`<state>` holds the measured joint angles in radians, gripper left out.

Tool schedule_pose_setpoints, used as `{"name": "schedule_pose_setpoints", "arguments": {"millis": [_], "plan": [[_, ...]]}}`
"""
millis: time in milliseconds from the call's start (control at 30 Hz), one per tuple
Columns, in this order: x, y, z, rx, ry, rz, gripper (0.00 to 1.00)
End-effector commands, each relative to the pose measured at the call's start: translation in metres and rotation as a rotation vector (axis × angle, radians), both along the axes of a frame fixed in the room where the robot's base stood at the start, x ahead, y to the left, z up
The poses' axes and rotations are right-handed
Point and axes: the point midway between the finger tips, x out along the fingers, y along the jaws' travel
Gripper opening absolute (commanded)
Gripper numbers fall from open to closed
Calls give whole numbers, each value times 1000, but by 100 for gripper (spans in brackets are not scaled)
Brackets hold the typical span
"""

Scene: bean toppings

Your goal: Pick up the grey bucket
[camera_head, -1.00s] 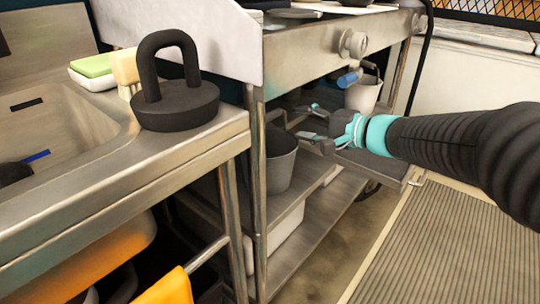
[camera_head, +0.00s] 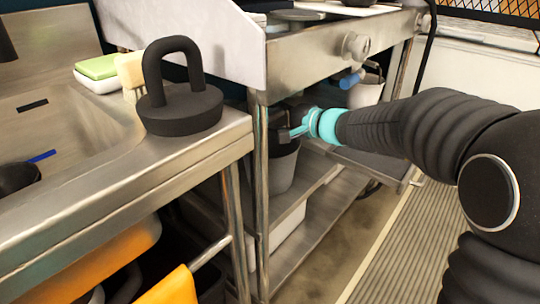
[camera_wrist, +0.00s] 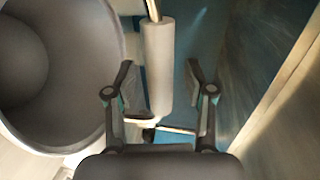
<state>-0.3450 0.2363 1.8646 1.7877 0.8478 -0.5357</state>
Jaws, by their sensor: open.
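The grey bucket (camera_head: 281,172) stands on the shelf under the steel counter, partly hidden by the counter leg and my gripper. In the wrist view its wide round mouth (camera_wrist: 62,85) fills the left side, and the inside looks empty. A pale grey cylindrical grip on a thin rod (camera_wrist: 158,65), which looks like the bucket's handle, shows beside the mouth. My gripper (camera_head: 290,131) is at the bucket's upper rim. In the wrist view my gripper (camera_wrist: 160,80) is open, with the grip between its fingers in the picture. I cannot tell whether they touch it.
The steel counter (camera_head: 325,62) overhangs the bucket closely. A counter leg (camera_head: 261,190) stands just left of it. A white bin (camera_head: 287,232) sits on the lower shelf (camera_head: 312,225). Another pale bucket (camera_head: 367,92) with a blue grip hangs behind. The floor at right is clear.

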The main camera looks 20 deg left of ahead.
Motion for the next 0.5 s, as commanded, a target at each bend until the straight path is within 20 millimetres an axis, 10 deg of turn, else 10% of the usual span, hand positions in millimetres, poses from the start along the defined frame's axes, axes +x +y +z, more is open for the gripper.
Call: {"name": "schedule_pose_setpoints", "arguments": {"millis": [167, 367, 500], "plan": [[0, 0, 0, 0, 0, 0, 54], [0, 0, 0, 0, 0, 0, 4], [0, 0, 0, 0, 0, 0, 0]]}}
